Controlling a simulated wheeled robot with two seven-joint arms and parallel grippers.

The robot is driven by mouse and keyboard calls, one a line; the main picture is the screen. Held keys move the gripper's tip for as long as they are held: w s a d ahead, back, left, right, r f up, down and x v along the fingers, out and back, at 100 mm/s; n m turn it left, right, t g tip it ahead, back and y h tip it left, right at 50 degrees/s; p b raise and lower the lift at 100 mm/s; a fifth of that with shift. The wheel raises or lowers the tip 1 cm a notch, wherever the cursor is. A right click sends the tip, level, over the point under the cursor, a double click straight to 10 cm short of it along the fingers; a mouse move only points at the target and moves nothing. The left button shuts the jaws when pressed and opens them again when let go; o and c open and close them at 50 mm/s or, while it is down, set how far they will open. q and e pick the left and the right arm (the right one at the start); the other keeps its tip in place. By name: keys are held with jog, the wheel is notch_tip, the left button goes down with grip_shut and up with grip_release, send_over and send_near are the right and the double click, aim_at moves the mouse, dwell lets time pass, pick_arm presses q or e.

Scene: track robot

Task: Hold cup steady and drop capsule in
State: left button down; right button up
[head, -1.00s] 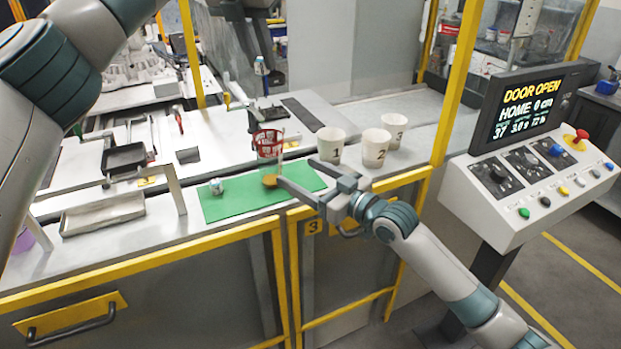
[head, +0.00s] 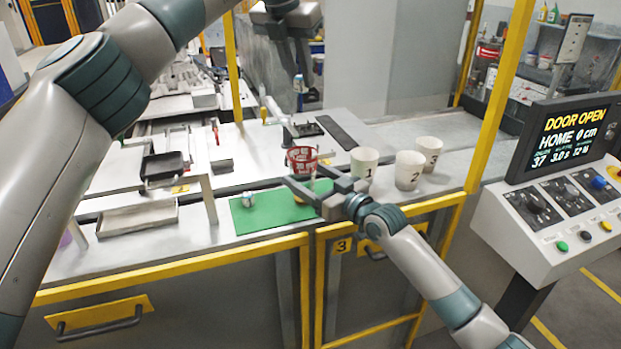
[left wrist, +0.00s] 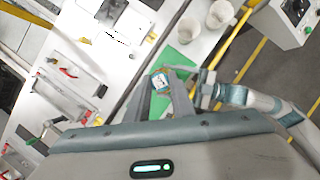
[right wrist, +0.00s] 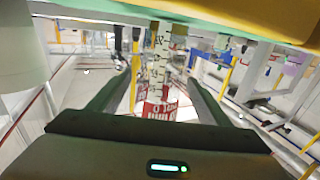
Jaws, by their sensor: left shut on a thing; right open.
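A clear cup with red markings (head: 302,160) stands behind the green mat (head: 262,214). My right gripper (head: 304,177) is open, low beside the cup. In the right wrist view, the cup's red lettering (right wrist: 158,108) shows between the spread fingers; I cannot tell whether they touch it. My left gripper (head: 299,66) is higher, pointing down above the cup area. In the left wrist view it is shut on a small white-and-blue capsule (left wrist: 160,83) at its fingertips. What lies directly below the capsule is mostly hidden.
A small white-and-blue item (head: 248,199) sits on the mat. White cups numbered 1 (head: 364,164), 2 (head: 408,172) and 3 (head: 430,150) stand to the right. A metal tray (head: 138,218) lies left; a control panel (head: 560,200) stands right.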

jog(key=c, duration=1.3)
pick_arm(q)
notch_tip(320, 180, down, 8)
pick_arm(e)
jog(key=shift+o, duration=0.2)
